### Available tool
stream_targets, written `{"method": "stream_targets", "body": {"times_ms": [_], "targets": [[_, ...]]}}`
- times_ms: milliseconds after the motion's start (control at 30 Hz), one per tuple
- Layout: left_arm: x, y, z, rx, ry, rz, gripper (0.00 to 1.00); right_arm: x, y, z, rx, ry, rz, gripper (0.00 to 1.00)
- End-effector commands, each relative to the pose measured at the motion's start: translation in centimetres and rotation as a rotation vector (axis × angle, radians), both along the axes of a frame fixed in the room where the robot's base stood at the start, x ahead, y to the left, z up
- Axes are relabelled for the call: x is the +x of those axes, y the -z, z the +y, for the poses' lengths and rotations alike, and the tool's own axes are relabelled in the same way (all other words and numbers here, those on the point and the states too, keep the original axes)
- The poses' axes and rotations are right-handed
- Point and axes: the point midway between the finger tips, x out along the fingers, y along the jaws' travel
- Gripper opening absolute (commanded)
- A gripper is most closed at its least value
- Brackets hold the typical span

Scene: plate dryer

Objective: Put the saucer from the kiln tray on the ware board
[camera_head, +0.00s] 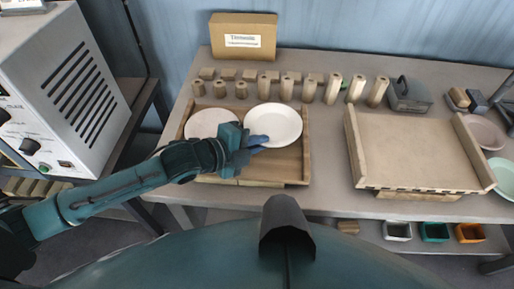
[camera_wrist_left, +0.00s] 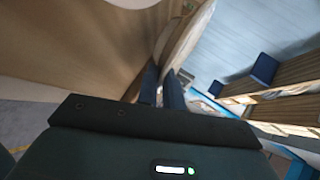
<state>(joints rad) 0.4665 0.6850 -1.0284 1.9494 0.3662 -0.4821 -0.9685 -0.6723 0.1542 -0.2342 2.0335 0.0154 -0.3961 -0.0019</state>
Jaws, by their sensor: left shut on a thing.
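A white saucer (camera_head: 275,121) is at the right side of a brown wooden tray (camera_head: 291,167) on the left of the table. My left gripper (camera_head: 262,141) is shut on its near left rim. The saucer looks raised above the tray floor, but I cannot tell by how much. In the left wrist view, the blue fingers (camera_wrist_left: 162,88) close around a pale edge (camera_wrist_left: 183,38). A second white saucer (camera_head: 205,122) lies in the left of the tray, partly hidden by my gripper. A pale board (camera_head: 415,148) with raised side rails is to the right and empty. My right gripper is out of view.
Several wooden cylinders (camera_head: 333,89) stand behind the tray and board. A cardboard box (camera_head: 243,37) is at the back. Round dishes (camera_head: 486,133) lie at the far right. The table between tray and board is clear. A white vented cabinet (camera_head: 65,80) is left.

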Motion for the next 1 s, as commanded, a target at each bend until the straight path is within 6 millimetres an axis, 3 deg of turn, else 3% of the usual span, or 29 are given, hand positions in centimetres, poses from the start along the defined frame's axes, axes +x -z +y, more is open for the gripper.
{"method": "stream_targets", "body": {"times_ms": [100, 200, 533, 567, 633, 1000], "targets": [[0.0, 1.9, 0.0, 0.000, 0.000, 0.001, 0.00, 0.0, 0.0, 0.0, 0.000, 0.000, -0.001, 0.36], [0.0, 2.6, 0.0, -0.001, 0.000, -0.001, 0.00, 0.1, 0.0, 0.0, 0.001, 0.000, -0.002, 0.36], [0.0, 3.0, 0.0, 0.000, 0.000, -0.001, 0.00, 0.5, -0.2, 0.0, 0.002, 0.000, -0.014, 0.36], [0.0, 3.0, 0.0, 0.001, 0.000, 0.001, 0.10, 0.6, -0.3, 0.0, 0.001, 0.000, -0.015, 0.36], [0.0, 2.9, 0.0, 0.001, 0.000, 0.001, 0.16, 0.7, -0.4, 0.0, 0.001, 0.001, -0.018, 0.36], [-0.3, 2.5, 0.4, 0.002, 0.000, 0.001, 0.17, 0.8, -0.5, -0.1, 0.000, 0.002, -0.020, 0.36]]}}
